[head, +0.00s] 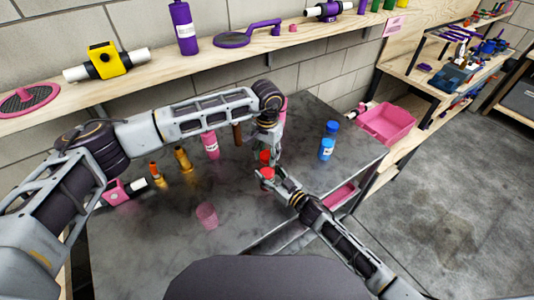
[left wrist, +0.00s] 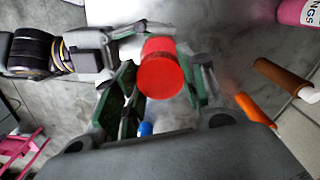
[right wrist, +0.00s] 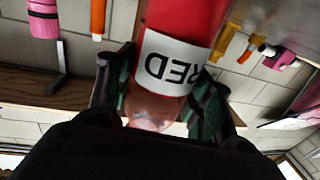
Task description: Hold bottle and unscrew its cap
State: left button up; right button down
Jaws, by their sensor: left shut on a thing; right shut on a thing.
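A bottle of red liquid with a white label reading RED (right wrist: 172,65) fills the right wrist view, seen upside down there. Its clear shoulder is near my right fingers, and my palm hides its top end. My right gripper (right wrist: 155,85) is shut on the bottle; it also shows in the head view (head: 278,178). My left gripper (left wrist: 160,88) is shut on the red cap (left wrist: 161,83), whose round top faces the left wrist camera. In the head view the cap (head: 265,156) is just above my right gripper. I cannot tell whether the cap is loose.
A blue-capped bottle (head: 327,149) stands on the dark table (head: 130,245) to the right. A pink bottle (head: 210,144) and orange pieces (head: 182,158) are at the back left. A pink bin (head: 388,124) is beyond the right edge.

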pick_arm(q)
jog(key=n, duration=0.6)
jog(key=shift+n, duration=0.4)
jog(key=n, duration=0.6)
jog(key=shift+n, duration=0.4)
jog(key=n, duration=0.6)
jog(key=shift+n, duration=0.4)
jog(key=n, duration=0.6)
jog(key=shift+n, duration=0.4)
jog(key=n, duration=0.3)
jog(key=shift+r+n, duration=0.1)
jog(key=shift+n, duration=0.3)
jog(key=n, duration=0.3)
jog(key=shift+n, duration=0.4)
jog(key=n, duration=1.8)
jog(key=shift+w+n, duration=0.1)
jog(key=shift+n, duration=0.2)
